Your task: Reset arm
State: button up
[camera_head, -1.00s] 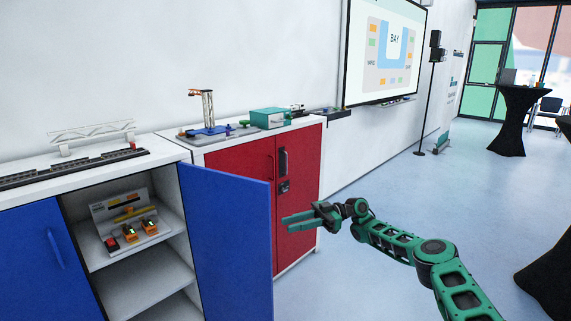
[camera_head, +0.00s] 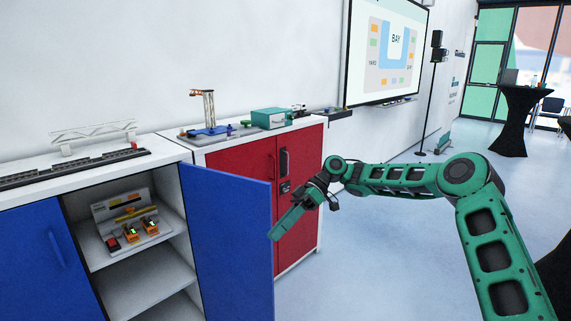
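My gripper (camera_head: 284,226) is at the end of my green arm, in front of the red cabinet and close to the edge of the open blue door. It points down and to the left. It holds nothing that I can see. The fingers look close together, but the angle does not show whether they are open or shut. My arm is bent, with its elbow (camera_head: 461,175) raised at the right.
The blue door (camera_head: 228,240) stands open beside shelves with several small orange and red devices (camera_head: 133,232). The red cabinet (camera_head: 300,185) is closed and carries a crane model (camera_head: 207,108) and a teal box (camera_head: 270,119).

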jog(key=s+d+r+m+t+h, duration=0.1)
jog(key=s+d+m+t+h, duration=0.15)
jog(key=s+d+m, duration=0.55)
jog(key=s+d+r+m+t+h, duration=0.1)
jog(key=s+d+m+h, duration=0.25)
jog(key=d, duration=0.85)
jog(key=s+d+r+m+t+h, duration=0.15)
jog(key=s+d+m, duration=0.35)
jog(key=d, duration=0.5)
jog(key=s+d+m+t, duration=0.1)
jog(key=s+d+m, duration=0.3)
jog(key=s, duration=0.7)
jog(key=s+d+f+m+t+h, duration=0.1)
jog(key=s+d+m, duration=0.3)
jog(key=s+d, duration=0.4)
jog(key=s, duration=0.4)
jog(key=shift+d, duration=0.35)
jog(key=shift+m+h, duration=0.25)
